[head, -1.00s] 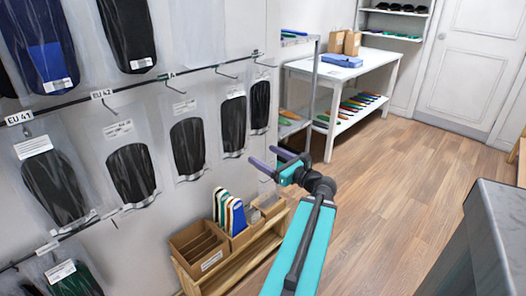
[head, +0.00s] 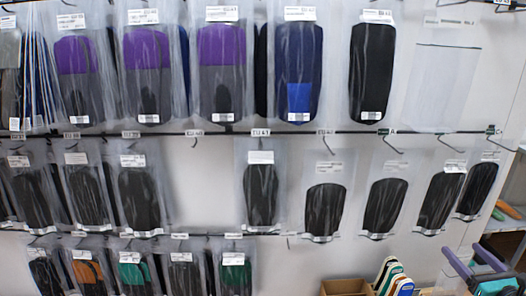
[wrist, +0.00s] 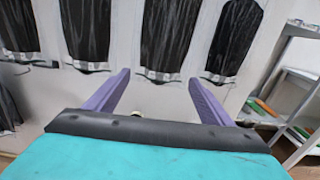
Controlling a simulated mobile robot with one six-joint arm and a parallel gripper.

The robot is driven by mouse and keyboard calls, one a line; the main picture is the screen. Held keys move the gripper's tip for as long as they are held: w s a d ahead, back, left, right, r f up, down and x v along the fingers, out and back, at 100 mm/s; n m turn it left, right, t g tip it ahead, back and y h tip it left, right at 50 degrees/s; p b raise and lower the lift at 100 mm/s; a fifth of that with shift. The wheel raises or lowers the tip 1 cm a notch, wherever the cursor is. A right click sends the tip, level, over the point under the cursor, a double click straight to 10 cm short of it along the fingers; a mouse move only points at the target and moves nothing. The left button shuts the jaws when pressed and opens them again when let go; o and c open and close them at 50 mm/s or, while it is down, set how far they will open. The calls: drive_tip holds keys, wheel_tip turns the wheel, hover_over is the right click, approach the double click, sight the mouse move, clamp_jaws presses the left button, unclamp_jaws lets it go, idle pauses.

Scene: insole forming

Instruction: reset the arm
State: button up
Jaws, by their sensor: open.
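My gripper (head: 480,266) is at the lower right of the head view, in front of the wall rack, with only its purple fingers and part of its teal body showing. In the wrist view my gripper (wrist: 155,95) has its two purple fingers spread wide apart with nothing between them. The fingers point toward the wall below a row of black insoles in clear bags (wrist: 164,40). Most of the arm is out of the head view.
Bagged insoles, such as a purple and grey pair (head: 222,70), hang in rows on the wall. A cardboard box (head: 346,287) and several coloured insoles (head: 390,276) stand below. A grey shelf (wrist: 300,85) stands at the right in the wrist view.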

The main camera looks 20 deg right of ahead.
drive_tip(key=w+a+f+n+g+y+p, duration=0.1)
drive_tip(key=w+a+f+n+g+y, duration=0.2)
drive_tip(key=w+a+f+n+y, duration=0.75)
drive_tip(key=w+a+f+n+g+p, duration=0.1)
drive_tip(key=w+a+f+n+g, duration=0.25)
drive_tip(key=a+f, duration=0.7)
drive_tip(key=w+a+f+n+g+p, duration=0.1)
drive_tip(key=w+a+f+n+g, duration=0.15)
drive_tip(key=w+a+f, duration=0.75)
drive_tip(key=s+a+f+n+g, duration=0.3)
drive_tip(key=s+a, duration=0.1)
drive_tip(key=a, duration=0.3)
drive_tip(key=s+a+f+n+g+p, duration=0.1)
drive_tip(key=s+a+f+n+g, duration=0.2)
drive_tip(key=a, duration=0.4)
drive_tip(key=s+a+f+n+g, duration=0.2)
drive_tip(key=s+a+f+n, duration=0.15)
drive_tip(key=s+a, duration=0.3)
drive_tip(key=s+a+f+n+g+h+p, duration=0.1)
drive_tip(key=s+a+f+n+g+h, duration=0.1)
drive_tip(key=s+n, duration=0.4)
drive_tip(key=s+a+f+n+g+h+p, duration=0.1)
drive_tip(key=s+a+f+n+g+h, duration=0.2)
drive_tip(key=s+n, duration=0.4)
drive_tip(key=shift+s+a+f+g, duration=0.35)
drive_tip(key=shift+a+f, duration=0.5)
drive_tip(key=shift+a, duration=0.3)
